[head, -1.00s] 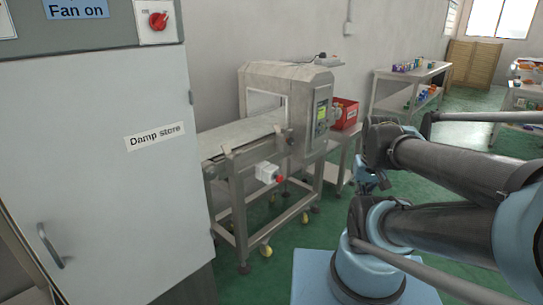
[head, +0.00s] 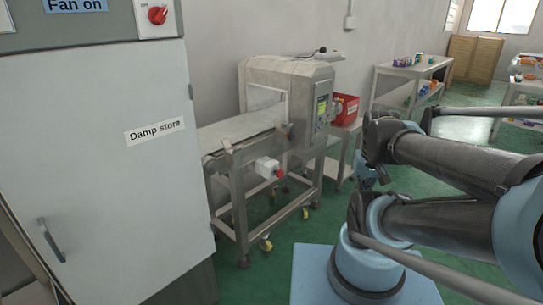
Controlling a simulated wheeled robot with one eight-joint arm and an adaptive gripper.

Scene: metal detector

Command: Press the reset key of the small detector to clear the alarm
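The small detector (head: 283,72) is a metal arch over a conveyor belt (head: 240,128), standing against the wall in the middle of the head view. Its control panel (head: 322,110) faces right, with a lit greenish screen and keys too small to tell apart. I cannot make out the reset key. A white box with a red button (head: 268,168) hangs on the conveyor frame below the belt. My arm is folded at the right, to the right of the detector and apart from it. My gripper (head: 368,175) shows only in part beside the arm; its fingers are not clear.
A tall grey cabinet (head: 95,205) labelled "Damp store" stands close at the left. A red bin (head: 345,108) sits on a stand right of the detector. Shelved tables (head: 408,72) with small goods stand behind. Green floor is open at the back right.

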